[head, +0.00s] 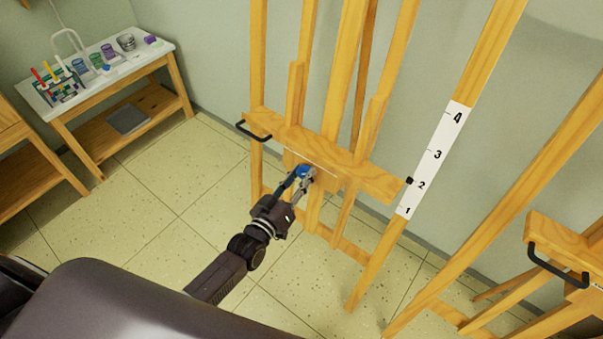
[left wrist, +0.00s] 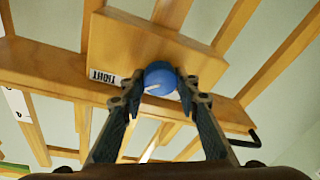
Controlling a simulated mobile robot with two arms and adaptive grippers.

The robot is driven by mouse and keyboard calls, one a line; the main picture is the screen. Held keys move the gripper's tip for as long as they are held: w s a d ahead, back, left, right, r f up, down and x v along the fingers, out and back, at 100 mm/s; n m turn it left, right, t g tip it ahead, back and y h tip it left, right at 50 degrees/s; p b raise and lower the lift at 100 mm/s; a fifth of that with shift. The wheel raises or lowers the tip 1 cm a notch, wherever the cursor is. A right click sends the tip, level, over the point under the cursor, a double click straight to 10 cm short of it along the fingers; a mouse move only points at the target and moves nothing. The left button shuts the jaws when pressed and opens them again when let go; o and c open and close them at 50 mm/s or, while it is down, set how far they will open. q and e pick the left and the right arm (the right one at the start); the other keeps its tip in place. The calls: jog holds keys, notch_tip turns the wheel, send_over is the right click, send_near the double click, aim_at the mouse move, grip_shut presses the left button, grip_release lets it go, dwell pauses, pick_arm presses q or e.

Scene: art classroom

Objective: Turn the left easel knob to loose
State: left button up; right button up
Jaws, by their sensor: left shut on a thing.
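The left easel (head: 339,163) is a wooden frame in the middle of the head view, with a horizontal ledge and a black handle at the ledge's left end. Its blue round knob (head: 302,171) sits on the front block under the ledge. In the left wrist view the knob (left wrist: 159,77) shows a white pointer line, slanting to the lower left. A small label (left wrist: 104,77) with dark print is on the block left of the knob. My left gripper (head: 305,177) is shut on the knob, a finger on either side. My right gripper is not in view.
A numbered white scale (head: 436,160) runs up the easel's right leg. Another easel (head: 562,245) with a black handle stands at the right. A white-topped table (head: 95,73) with jars and coloured tubes is at the upper left. The tiled floor between is clear.

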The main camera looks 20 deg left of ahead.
pick_arm(q)
jog(key=n+y+p, duration=0.1)
jog(key=n+p, duration=0.1)
jog(key=n, duration=0.3)
jog(key=shift+r+g, duration=0.1)
jog(key=shift+g, duration=0.2)
jog(key=n+g+p, duration=0.1)
jog(key=n+p, duration=0.1)
jog(key=n, duration=0.4)
jog(key=shift+y, duration=0.3)
jog(key=n+g+p, duration=0.1)
jog(key=n+p, duration=0.1)
jog(key=n, duration=0.4)
jog(key=shift+a, duration=0.1)
jog(key=n+g+h+p, duration=0.1)
jog(key=n, duration=0.3)
jog(key=shift+n, duration=0.3)
jog(key=o, duration=1.2)
jog(key=shift+c, duration=0.2)
jog(key=shift+s, duration=0.1)
